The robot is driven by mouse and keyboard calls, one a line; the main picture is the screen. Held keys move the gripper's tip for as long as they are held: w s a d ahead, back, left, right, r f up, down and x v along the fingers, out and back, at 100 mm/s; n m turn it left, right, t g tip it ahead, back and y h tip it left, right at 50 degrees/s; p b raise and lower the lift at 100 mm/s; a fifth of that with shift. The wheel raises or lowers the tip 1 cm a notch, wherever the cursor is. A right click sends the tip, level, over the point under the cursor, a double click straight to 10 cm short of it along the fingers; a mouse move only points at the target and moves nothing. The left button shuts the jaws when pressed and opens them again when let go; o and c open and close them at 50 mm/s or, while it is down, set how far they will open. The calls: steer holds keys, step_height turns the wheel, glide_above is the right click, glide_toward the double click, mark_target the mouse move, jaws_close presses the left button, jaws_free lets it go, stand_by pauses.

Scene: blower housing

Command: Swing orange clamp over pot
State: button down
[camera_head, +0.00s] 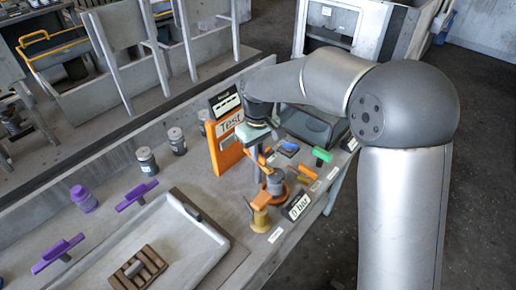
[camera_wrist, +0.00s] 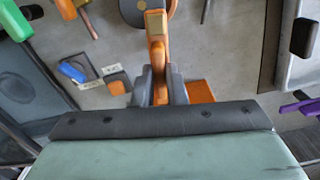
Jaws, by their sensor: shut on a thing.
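The orange clamp (camera_head: 263,161) stands on the bench beside the small grey pot (camera_head: 276,182), which sits in an orange base. My gripper (camera_head: 256,148) is above the clamp, left of and higher than the pot. In the wrist view, the dark fingers of my gripper (camera_wrist: 158,88) are shut on the orange clamp's arm (camera_wrist: 157,58), one on each side. The clamp arm runs up the picture to a dark round part (camera_wrist: 133,12), which is cut off by the top edge; I cannot tell if it is the pot.
A yellow spool-like part (camera_head: 261,217) and the "0 bar" display (camera_head: 297,206) stand close to the pot. An orange "Test" panel (camera_head: 222,150) is behind my gripper. Green-handled (camera_head: 322,155) and purple-handled (camera_head: 136,195) parts flank the area. A grey tray (camera_head: 215,240) lies at front left.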

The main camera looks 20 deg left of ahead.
steer(key=shift+r+n, duration=0.1)
steer(key=shift+n, duration=0.7)
steer(key=c, duration=1.5)
jaws_free()
steer(key=shift+o, duration=0.2)
step_height(320, 180, up, 17)
steer(key=shift+r, duration=0.15)
